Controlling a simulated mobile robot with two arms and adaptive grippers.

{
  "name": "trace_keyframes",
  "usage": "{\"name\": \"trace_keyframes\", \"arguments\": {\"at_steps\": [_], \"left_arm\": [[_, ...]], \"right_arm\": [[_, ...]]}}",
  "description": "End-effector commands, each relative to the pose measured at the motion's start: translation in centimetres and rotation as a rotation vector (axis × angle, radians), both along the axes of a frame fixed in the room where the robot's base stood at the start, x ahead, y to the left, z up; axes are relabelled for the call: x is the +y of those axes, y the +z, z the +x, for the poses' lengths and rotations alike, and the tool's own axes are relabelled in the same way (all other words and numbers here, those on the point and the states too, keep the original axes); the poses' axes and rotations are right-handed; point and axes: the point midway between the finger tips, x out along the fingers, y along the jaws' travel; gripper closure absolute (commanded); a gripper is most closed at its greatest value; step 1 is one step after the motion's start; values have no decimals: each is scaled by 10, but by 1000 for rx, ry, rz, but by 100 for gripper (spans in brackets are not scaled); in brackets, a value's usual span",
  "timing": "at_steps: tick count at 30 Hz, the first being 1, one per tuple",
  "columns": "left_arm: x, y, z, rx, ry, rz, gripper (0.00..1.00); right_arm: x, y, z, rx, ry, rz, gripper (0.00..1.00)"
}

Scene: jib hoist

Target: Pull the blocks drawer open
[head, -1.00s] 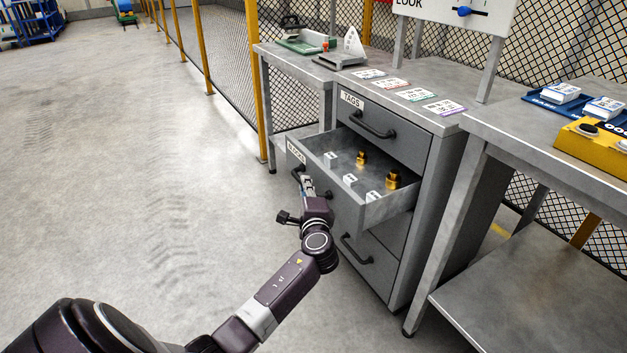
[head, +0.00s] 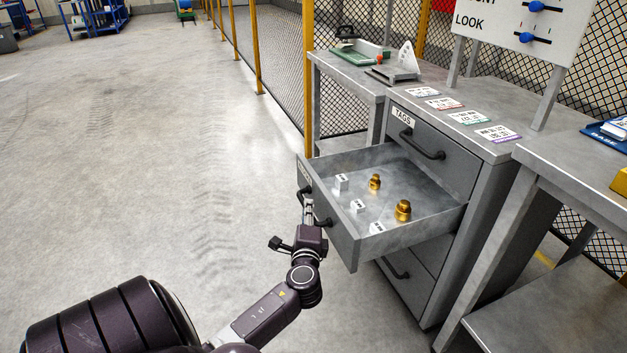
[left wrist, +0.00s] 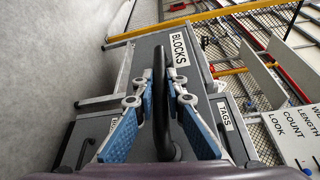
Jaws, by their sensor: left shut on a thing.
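The blocks drawer (head: 334,217) stands pulled well out of the grey cabinet in the head view. Inside it are two brass pieces (head: 403,209) and several small white labelled blocks (head: 358,206). My left gripper (head: 309,212) is at the drawer's front, shut on its dark handle. In the left wrist view the dark bar handle (left wrist: 161,85) runs between the blue-padded fingers of the left gripper (left wrist: 160,100). The BLOCKS label (left wrist: 179,50) shows beside the handle there. My right gripper is not in view.
The closed TAGS drawer (head: 432,150) is above, and a lower drawer (head: 398,268) is below. Tag cards (head: 460,116) lie on the cabinet top. A bench (head: 562,158) stands at right. The floor (head: 150,150) at left is clear.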

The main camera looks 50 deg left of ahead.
Motion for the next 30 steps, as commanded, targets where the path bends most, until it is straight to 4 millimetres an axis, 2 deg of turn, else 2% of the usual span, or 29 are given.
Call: {"name": "trace_keyframes", "arguments": {"at_steps": [8, 9, 14, 23, 26, 30], "left_arm": [[-2, -3, 0, 4, -2, -4, 100], [-2, -3, 0, 4, -2, -4, 88], [-1, -2, 0, 3, -1, -3, 71], [-2, -1, -1, 1, -1, -2, 71], [-8, -1, -8, 2, -2, -2, 71], [-26, 0, -25, 3, -2, -5, 71]], "right_arm": [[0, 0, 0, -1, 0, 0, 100], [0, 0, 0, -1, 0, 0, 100], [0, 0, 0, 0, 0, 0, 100], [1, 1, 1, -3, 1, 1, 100], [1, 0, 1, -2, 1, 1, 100], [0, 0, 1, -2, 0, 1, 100]]}}
